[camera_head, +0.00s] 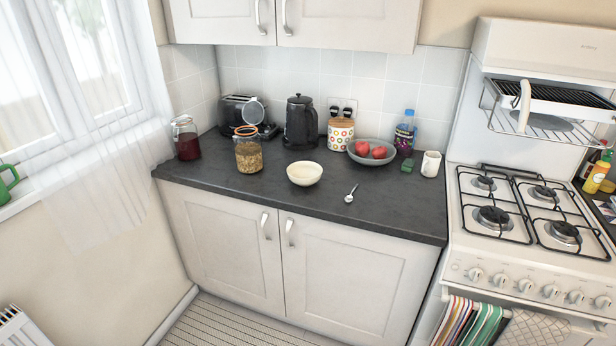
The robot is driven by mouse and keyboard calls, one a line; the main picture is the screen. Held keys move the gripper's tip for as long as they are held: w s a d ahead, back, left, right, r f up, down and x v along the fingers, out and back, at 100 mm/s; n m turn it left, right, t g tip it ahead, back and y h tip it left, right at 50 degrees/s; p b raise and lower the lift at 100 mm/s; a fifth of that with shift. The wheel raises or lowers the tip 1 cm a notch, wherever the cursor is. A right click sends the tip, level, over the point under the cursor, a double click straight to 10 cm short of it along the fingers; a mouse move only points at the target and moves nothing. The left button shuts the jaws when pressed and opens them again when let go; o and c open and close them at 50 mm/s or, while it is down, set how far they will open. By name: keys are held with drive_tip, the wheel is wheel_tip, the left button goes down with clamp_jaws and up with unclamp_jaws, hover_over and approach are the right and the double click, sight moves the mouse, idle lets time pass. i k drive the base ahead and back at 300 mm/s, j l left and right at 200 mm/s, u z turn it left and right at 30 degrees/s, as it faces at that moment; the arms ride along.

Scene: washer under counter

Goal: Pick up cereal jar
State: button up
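The cereal jar (249,155) is a clear glass jar holding tan cereal, with an orange ring at its rim and a round lid (253,112) tilted open above it. It stands upright on the dark counter (300,222), left of centre. A cream bowl (304,173) stands to its right and slightly nearer, apart from it. My gripper is not in view.
A jar with dark red contents (187,140) stands left of the cereal jar. Behind are a toaster (236,112), a black kettle (300,124) and a patterned canister (341,134). A spoon (350,195) and fruit bowl (382,160) lie right. The counter's front left is clear.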

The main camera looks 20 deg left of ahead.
sight(248, 151)
drive_tip(key=u, duration=1.3)
drive_tip(key=i+j, duration=0.55)
drive_tip(key=i+j+z, duration=0.1)
drive_tip(key=i+j, duration=0.45)
drive_tip(key=i+j+z, duration=0.1)
drive_tip(key=i+j, duration=0.95)
drive_tip(key=j, duration=0.25)
